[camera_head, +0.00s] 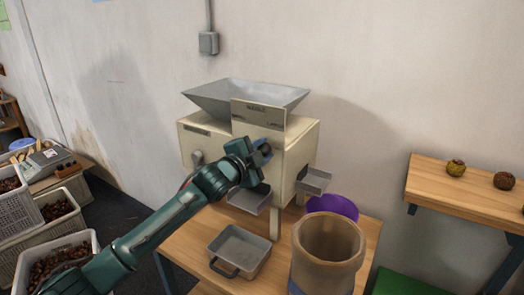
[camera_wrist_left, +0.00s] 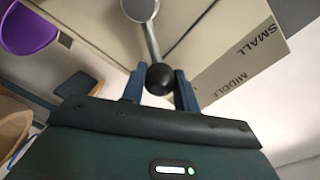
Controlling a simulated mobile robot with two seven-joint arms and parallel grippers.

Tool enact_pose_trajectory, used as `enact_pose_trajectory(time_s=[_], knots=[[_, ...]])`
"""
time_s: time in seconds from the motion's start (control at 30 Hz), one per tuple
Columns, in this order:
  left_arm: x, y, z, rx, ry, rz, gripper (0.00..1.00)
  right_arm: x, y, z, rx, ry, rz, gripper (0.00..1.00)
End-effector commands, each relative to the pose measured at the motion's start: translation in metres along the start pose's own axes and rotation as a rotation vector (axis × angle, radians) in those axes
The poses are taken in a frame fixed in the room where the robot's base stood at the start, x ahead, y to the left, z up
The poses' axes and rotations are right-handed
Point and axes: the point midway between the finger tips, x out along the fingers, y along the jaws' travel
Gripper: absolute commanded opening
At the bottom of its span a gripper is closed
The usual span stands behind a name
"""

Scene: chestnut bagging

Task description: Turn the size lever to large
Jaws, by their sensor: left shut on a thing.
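The cream sorting machine (camera_head: 215,148) with a metal hopper stands on the wooden table. My left gripper (camera_head: 262,153) is at the machine's front, and its hand hides the size lever in the head view. In the left wrist view the size lever (camera_wrist_left: 150,40) is a metal rod running from a round pivot to a black ball knob (camera_wrist_left: 159,79). The fingers of my left gripper (camera_wrist_left: 158,88) are shut on this knob, one on each side. The labels SMALL and MIDDLE (camera_wrist_left: 232,65) show to the right of the lever; no LARGE label is visible. My right gripper is not in view.
A metal tray (camera_head: 240,250) and a brown, open-topped container (camera_head: 328,245) stand in front of the machine. A purple bowl (camera_head: 335,206) is behind the container. Metal chutes (camera_head: 314,181) stick out of the machine. Chestnut crates (camera_head: 55,250) are at the left, a wooden shelf (camera_head: 450,188) at the right.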

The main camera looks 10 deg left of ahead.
Motion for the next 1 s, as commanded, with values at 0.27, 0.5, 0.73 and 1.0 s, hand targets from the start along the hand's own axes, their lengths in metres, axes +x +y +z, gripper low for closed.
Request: enact_pose_trajectory(time_s=[0.27, 0.5, 0.73, 1.0], knots=[[0.000, 0.003, 0.000, 0.001, 0.000, 0.005, 0.49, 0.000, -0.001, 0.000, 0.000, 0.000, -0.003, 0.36], [0.000, 0.002, 0.000, 0.000, 0.000, 0.003, 0.51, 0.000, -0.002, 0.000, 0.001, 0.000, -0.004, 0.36], [-0.016, 0.002, 0.001, 0.000, 0.000, 0.002, 0.51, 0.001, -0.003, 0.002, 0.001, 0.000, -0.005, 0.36], [-0.069, 0.004, 0.002, 0.003, -0.001, 0.004, 0.51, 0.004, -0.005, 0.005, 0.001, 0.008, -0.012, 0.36]])
